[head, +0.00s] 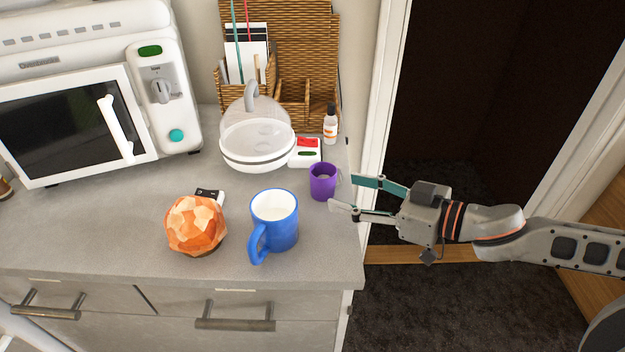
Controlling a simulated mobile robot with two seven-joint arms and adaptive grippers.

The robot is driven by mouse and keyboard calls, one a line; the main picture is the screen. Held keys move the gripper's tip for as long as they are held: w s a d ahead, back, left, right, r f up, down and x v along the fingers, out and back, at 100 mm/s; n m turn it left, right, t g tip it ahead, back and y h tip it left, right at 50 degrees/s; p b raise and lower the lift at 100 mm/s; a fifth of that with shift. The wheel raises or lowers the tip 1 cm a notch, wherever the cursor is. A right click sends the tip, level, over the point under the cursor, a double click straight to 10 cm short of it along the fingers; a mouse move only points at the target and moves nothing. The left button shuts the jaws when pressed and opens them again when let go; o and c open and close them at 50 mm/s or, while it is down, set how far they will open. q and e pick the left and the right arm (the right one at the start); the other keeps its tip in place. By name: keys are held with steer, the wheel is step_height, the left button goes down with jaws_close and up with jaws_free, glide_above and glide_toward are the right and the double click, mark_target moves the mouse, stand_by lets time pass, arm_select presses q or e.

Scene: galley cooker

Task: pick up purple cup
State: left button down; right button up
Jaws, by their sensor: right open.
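The purple cup (323,183) stands upright on the grey counter near its right edge. Its handle points right, toward my right gripper. My right gripper (345,193) comes in from the right, with its open fingertips close to the handle side of the cup. I cannot tell whether a fingertip touches the handle. Nothing is held between the fingers. My left gripper is not in view.
A blue mug (275,222) stands in front-left of the cup, beside an orange faceted ball (195,225). A clear-lidded white bowl (257,145), a small bottle (331,125) and a wicker organizer (290,60) are behind. A white microwave (75,120) stands left. The doorway right is open.

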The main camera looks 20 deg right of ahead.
mark_target(333, 187)
steer(key=shift+x, duration=3.65)
steer(key=shift+d+f, duration=0.15)
steer(key=c, duration=1.2)
